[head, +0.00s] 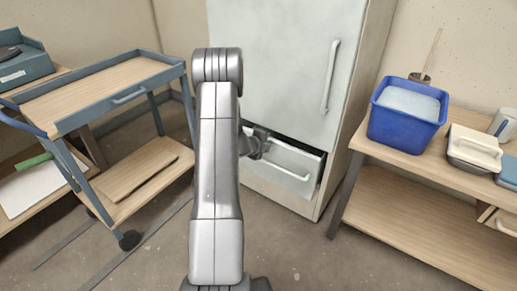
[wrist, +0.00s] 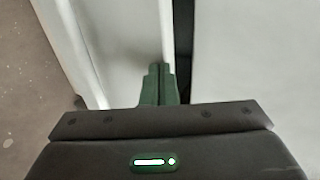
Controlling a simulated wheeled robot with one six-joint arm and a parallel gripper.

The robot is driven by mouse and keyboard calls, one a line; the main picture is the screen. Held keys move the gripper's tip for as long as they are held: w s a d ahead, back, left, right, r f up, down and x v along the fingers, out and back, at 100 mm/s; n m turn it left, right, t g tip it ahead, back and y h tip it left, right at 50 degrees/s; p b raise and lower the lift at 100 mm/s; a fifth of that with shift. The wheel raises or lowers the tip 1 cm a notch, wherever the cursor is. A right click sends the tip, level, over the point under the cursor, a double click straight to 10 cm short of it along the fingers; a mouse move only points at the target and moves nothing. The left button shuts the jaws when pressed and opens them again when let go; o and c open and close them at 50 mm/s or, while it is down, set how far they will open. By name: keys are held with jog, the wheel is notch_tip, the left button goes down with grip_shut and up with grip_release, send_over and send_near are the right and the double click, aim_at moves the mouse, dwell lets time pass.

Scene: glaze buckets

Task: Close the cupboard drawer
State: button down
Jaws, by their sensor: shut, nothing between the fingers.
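The cupboard (head: 285,70) is tall and pale grey. Its low drawer (head: 290,162) stands partly out, with a dark gap above its front and at its right side. My gripper (head: 264,146) is at the upper left of the drawer front, partly hidden behind my arm. In the wrist view the green fingers (wrist: 160,75) are together and empty, with their tips at the drawer front's top edge (wrist: 166,35). I cannot tell if they touch it. The drawer's bar handle (head: 282,170) is below and right of the gripper.
A blue-framed trolley (head: 110,88) stands at the left. A wooden bench (head: 400,162) at the right carries a blue bucket (head: 385,134) and a cream-lidded tub (head: 473,150). The floor before the drawer is clear.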

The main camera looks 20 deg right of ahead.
aim_at(273, 139)
jog(key=shift+w+d+p, duration=0.4)
jog(key=shift+w+d, duration=0.65)
jog(key=shift+d, duration=0.25)
